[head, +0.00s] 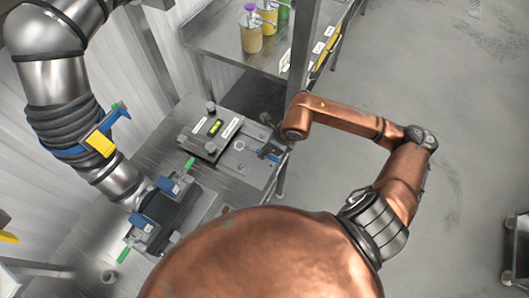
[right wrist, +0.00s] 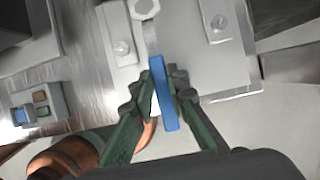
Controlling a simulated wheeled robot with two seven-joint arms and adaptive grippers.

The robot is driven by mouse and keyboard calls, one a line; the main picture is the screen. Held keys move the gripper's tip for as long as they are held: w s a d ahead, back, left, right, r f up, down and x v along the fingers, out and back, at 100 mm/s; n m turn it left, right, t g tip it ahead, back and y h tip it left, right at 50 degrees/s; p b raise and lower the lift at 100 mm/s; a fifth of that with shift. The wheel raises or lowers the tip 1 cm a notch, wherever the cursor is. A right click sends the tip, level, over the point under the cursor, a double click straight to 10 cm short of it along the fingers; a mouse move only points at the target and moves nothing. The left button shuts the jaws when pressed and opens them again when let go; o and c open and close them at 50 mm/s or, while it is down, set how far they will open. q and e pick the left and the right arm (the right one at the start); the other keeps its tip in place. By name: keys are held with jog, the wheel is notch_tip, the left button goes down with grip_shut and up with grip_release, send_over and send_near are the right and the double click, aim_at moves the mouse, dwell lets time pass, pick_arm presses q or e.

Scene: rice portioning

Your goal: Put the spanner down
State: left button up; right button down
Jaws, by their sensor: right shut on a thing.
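The spanner has a blue handle (right wrist: 164,92) and a pale metal ring end (right wrist: 146,8). In the right wrist view my right gripper (right wrist: 162,94) is shut on the blue handle, with a green finger on either side. The ring end points away from the gripper, over a light metal plate (right wrist: 198,64); I cannot tell whether it touches. In the head view my right gripper (head: 273,149) is small and dark at the end of my copper arm, over the right part of the metal bench. My left gripper is not in view.
A black unit with blue blocks and green handles (head: 165,212) stands nearer. A thick silver ribbed tube (head: 62,105) fills the left. Bottles (head: 250,35) stand on a back table.

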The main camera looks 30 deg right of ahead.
jog(key=w+f, duration=0.1)
jog(key=w+d+f, duration=0.1)
jog(key=shift+d+f, duration=0.1)
jog(key=shift+f, duration=0.25)
jog(key=f, duration=0.3)
jog(key=shift+w+d+f+p, duration=0.1)
jog(key=shift+w+p, duration=0.1)
jog(key=shift+p, duration=0.15)
jog(key=shift+f, duration=0.25)
jog(key=c, duration=1.9)
grip_release()
jog(key=v, duration=1.2)
jog(key=shift+b, duration=0.35)
